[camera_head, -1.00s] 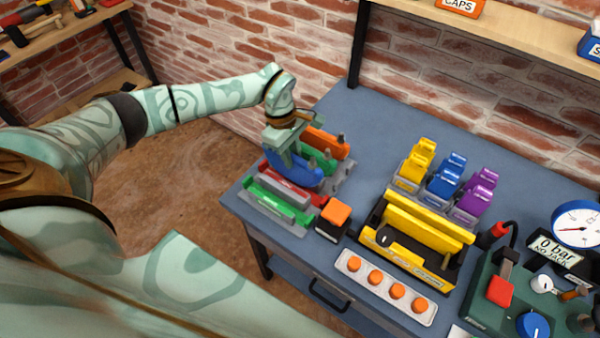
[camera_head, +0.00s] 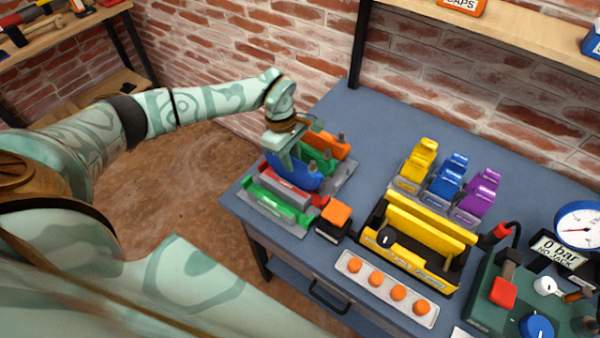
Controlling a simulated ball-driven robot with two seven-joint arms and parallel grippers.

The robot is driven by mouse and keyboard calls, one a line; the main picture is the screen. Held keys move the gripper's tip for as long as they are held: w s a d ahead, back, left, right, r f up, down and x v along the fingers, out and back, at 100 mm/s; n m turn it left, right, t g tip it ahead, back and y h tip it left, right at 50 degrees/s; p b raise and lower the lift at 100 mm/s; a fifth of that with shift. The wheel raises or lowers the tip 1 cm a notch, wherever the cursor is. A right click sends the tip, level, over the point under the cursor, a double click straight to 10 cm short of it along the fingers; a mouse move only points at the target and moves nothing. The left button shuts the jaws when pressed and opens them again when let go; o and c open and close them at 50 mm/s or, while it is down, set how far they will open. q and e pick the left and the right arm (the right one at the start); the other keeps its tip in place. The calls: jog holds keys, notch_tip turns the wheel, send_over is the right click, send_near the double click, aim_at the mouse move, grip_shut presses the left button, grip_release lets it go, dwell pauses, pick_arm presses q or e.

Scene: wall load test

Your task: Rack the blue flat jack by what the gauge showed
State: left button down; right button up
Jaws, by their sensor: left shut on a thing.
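The blue flat jack (camera_head: 295,173) is a curved blue plate at the rack on the table's left part. My left gripper (camera_head: 281,155) is shut on its upper edge from above, and the fingers hide part of it. The jack stands between a red-and-grey piece (camera_head: 285,187) in front and green (camera_head: 318,160) and orange (camera_head: 328,144) jacks behind. Whether it is fully seated cannot be told. The gauge (camera_head: 577,226) at the right has a white dial, and its display (camera_head: 555,250) reads "0 bar NO JACK". My right gripper is not in view.
A green piece in a grey holder (camera_head: 275,205) is at the front of the rack. An orange-topped black block (camera_head: 335,219), a yellow tray (camera_head: 412,262), a strip of orange caps (camera_head: 385,288) and yellow, blue and purple clips (camera_head: 445,182) stand to the right. The table's back middle is clear.

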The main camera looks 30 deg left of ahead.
pick_arm(q)
jog(key=shift+b+x, duration=0.55)
jog(key=shift+x, duration=0.35)
jog(key=shift+a, duration=0.2)
jog(key=c, duration=0.8)
grip_release()
jog(key=shift+r, duration=0.1)
jog(key=p+v, duration=0.2)
jog(key=d+p+v, duration=0.1)
jog(key=p+v, duration=0.1)
jog(key=v, duration=0.1)
jog(key=p+v, duration=0.2)
jog(key=shift+s+d+r, duration=0.1)
jog(key=shift+d+r, duration=0.15)
jog(key=shift+r, duration=0.25)
jog(key=shift+f, duration=0.1)
